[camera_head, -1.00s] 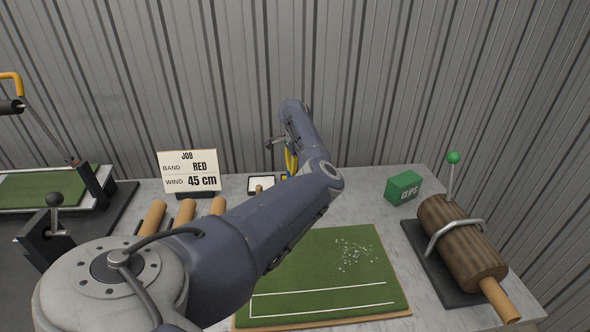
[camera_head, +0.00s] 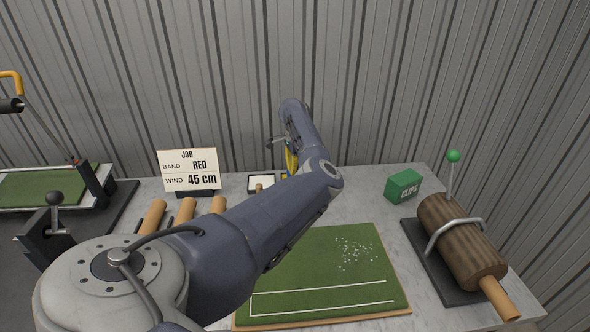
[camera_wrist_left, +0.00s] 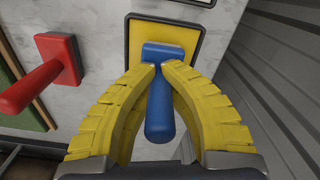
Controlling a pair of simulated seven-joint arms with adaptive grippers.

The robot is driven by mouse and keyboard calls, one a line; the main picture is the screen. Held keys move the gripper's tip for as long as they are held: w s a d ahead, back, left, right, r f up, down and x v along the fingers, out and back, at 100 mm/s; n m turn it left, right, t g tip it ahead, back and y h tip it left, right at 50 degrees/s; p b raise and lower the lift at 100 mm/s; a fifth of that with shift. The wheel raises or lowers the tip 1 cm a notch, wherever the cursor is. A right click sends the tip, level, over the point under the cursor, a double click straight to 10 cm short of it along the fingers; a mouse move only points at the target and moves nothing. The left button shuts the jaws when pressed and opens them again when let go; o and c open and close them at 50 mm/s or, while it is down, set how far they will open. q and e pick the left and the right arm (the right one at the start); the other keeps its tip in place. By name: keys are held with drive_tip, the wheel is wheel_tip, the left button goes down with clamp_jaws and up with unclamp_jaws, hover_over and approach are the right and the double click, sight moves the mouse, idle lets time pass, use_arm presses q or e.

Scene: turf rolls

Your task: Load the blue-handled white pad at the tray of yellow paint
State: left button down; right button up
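The blue-handled pad (camera_wrist_left: 159,108) shows in the left wrist view with its blue head at the near edge of the yellow paint tray (camera_wrist_left: 186,39). Its white pad face is hidden under the head. My left gripper's yellow fingers (camera_wrist_left: 162,68) close on the handle's neck from both sides, just below the head. Whether the pad touches the paint I cannot tell. In the head view my left gripper (camera_head: 291,160) is small and partly hidden by my arm, above the back of the bench. A little of the yellow tray (camera_head: 284,176) shows there. My right gripper is out of view.
A red-handled tool (camera_wrist_left: 42,76) is left of the yellow tray, and another dark-rimmed tray (camera_head: 262,177) is beside it. A job card (camera_head: 189,171) reads RED, 45 cm. A green clips box (camera_head: 403,187), turf mat (camera_head: 330,270) and brown roller (camera_head: 460,243) occupy the right. A corrugated wall stands close behind.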

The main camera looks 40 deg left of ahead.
use_arm(q)
drive_tip(key=shift+f, duration=0.4)
idle(0.8)
drive_tip(key=shift+r, duration=3.5)
